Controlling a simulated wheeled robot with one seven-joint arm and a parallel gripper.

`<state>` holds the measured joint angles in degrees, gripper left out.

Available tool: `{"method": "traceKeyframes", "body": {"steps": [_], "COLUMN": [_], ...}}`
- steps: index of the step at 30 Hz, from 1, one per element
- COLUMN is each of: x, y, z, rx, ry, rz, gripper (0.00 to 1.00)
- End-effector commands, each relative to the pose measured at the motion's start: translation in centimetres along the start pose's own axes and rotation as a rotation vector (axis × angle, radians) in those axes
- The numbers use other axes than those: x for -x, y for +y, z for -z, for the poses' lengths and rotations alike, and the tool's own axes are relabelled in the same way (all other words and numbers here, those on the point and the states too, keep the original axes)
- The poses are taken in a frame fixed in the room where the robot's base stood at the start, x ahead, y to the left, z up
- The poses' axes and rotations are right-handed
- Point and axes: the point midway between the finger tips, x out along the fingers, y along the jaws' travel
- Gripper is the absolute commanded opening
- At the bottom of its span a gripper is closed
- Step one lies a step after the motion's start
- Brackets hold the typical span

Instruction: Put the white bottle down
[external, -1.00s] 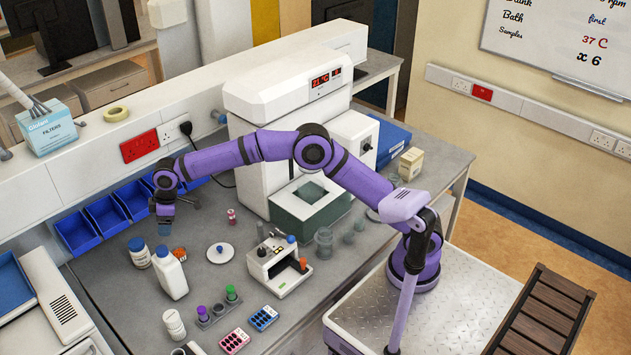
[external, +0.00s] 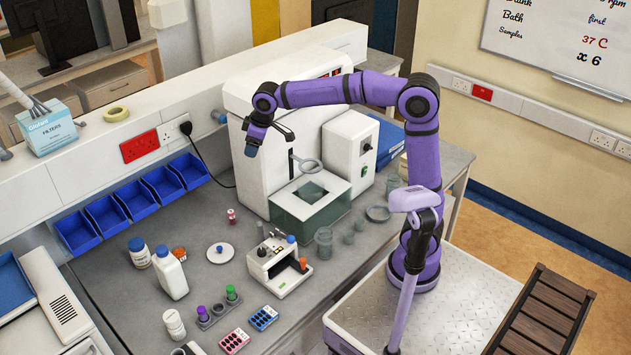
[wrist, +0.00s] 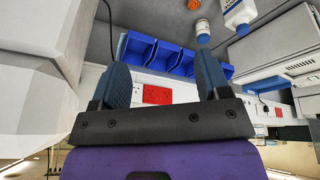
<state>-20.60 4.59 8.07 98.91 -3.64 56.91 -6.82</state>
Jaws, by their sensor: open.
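A large white bottle (external: 172,277) with a blue cap stands upright on the grey bench at the left. It also shows in the wrist view (wrist: 238,14), at the top right and partly cut off. A shorter white jar (external: 139,258) with a blue cap stands just behind it. A small white bottle (external: 174,323) stands nearer the front edge. My gripper (external: 250,151) is raised in front of the white machine, well right of the bottles and apart from them. In the wrist view its two blue fingers (wrist: 165,80) are spread apart with nothing between them.
Blue bins (external: 106,216) line the back of the bench. A white machine (external: 290,110) with a clear bath (external: 311,200) stands near my gripper. A tube rack (external: 217,312), a small white device (external: 278,266) and a round white plate (external: 220,252) occupy the bench middle.

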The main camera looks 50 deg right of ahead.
Motion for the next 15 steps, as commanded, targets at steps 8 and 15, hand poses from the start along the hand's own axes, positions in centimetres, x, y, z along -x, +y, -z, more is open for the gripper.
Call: {"method": "traceKeyframes", "body": {"steps": [8,15], "x": [5.0,7.0], "y": [4.2,5.3], "z": [-11.8,-22.4], "rx": [-0.186,-0.348], "ry": [0.023,0.045], "rz": [-0.069,-0.114], "gripper": [0.70,0.70]}}
